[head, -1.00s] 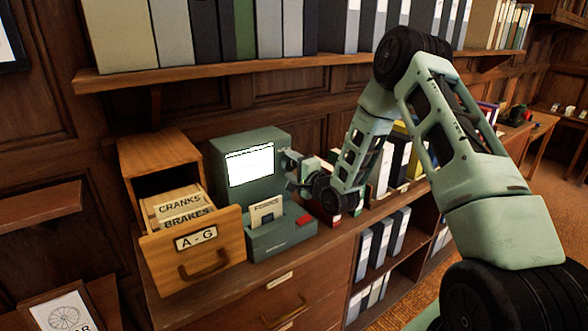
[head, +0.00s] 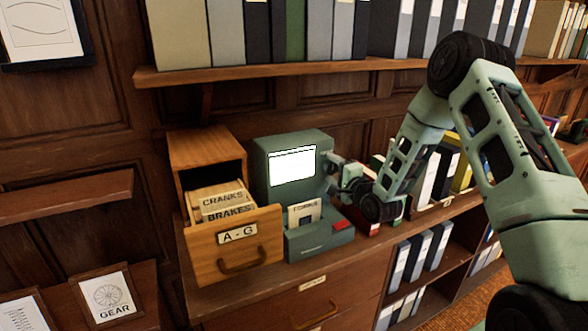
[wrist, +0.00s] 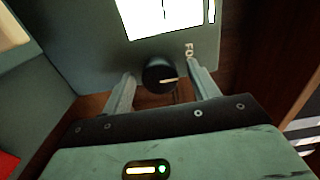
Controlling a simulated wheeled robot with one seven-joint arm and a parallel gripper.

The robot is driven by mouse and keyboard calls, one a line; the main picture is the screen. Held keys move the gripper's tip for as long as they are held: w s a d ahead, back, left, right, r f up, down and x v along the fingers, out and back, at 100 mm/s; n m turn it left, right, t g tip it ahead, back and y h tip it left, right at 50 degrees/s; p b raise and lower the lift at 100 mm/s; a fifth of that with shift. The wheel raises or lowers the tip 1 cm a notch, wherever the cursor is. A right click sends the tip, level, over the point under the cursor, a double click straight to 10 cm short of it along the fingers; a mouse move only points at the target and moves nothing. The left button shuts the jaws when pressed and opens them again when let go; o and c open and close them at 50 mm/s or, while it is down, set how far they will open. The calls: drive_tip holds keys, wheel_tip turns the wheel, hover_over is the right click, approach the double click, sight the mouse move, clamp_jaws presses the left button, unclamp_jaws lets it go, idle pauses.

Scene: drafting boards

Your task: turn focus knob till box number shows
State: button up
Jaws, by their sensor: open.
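The green microfilm reader (head: 270,165) stands on the cabinet top. Its bright white screen (head: 292,166) faces forward with a dark line near the top; no number is legible. In the head view my gripper (head: 338,172) is at the reader's right side, and the knob is hidden there.
A wooden card drawer (head: 236,245) marked "A-G" stands open left of the reader, with cards labelled "CRANKS" and "BRAKES". A card holder (head: 304,214) and red button (head: 341,224) are on the reader's base. Binders (head: 440,172) stand to the right; a shelf (head: 270,74) runs above.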

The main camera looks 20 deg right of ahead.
drive_tip(key=n+b, duration=0.2)
drive_tip(key=shift+f+n+b, duration=0.3)
drive_tip(key=shift+f, duration=0.05)
drive_tip(key=n+b, duration=0.4)
drive_tip(key=n, duration=0.1)
drive_tip(key=n+b, duration=0.2)
drive_tip(key=n, duration=0.1)
drive_tip(key=shift+b, duration=0.35)
drive_tip(key=shift+r+n, duration=0.3)
drive_tip(key=shift+n, duration=0.5)
drive_tip(key=c, duration=1)
drive_tip(key=shift+o, duration=0.2)
